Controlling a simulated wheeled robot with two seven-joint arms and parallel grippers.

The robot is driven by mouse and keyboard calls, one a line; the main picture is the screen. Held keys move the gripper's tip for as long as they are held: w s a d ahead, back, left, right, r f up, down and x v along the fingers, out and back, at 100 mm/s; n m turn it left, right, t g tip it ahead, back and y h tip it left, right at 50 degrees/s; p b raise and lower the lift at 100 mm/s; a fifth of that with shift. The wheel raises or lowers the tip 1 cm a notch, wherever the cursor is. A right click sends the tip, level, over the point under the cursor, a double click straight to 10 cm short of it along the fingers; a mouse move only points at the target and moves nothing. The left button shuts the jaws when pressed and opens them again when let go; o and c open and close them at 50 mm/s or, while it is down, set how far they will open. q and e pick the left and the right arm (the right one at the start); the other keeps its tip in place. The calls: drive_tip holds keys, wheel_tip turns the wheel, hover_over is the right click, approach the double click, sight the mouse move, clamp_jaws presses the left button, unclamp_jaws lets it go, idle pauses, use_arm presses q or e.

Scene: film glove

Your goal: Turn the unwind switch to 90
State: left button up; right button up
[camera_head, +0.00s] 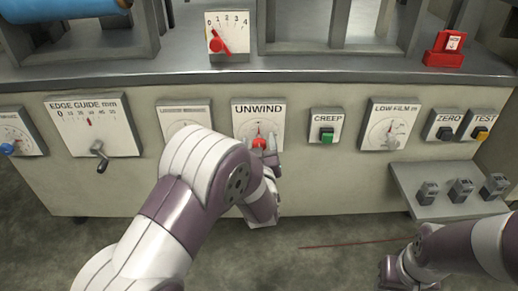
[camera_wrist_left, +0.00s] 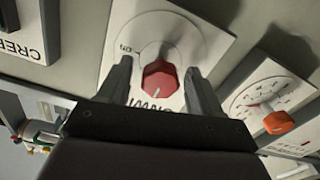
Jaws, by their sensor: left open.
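The unwind switch (camera_head: 259,143) is a red knob on a white plate labelled UNWIND (camera_head: 243,108), on the machine's front panel. In the left wrist view the red knob (camera_wrist_left: 160,78) sits between the two fingers of my left gripper (camera_wrist_left: 158,82), with a small gap visible on each side. My left gripper (camera_head: 264,150) is open at the knob in the head view and partly covers the plate's lower part. The exact knob angle is hard to read. My right arm shows at the lower right; its gripper (camera_head: 396,272) is low, and its fingers are unclear.
Left of the switch are a partly hidden dial plate (camera_head: 183,110) and the edge guide crank (camera_head: 99,156). To the right are the green CREEP button (camera_head: 326,136), the LOW FILM dial (camera_head: 388,131), and ZERO (camera_head: 445,133) and TEST (camera_head: 481,133) buttons. A small shelf (camera_head: 412,180) juts out at right.

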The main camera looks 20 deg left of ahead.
use_arm(q)
drive_tip(key=c, duration=1)
drive_tip(key=shift+r, duration=0.1)
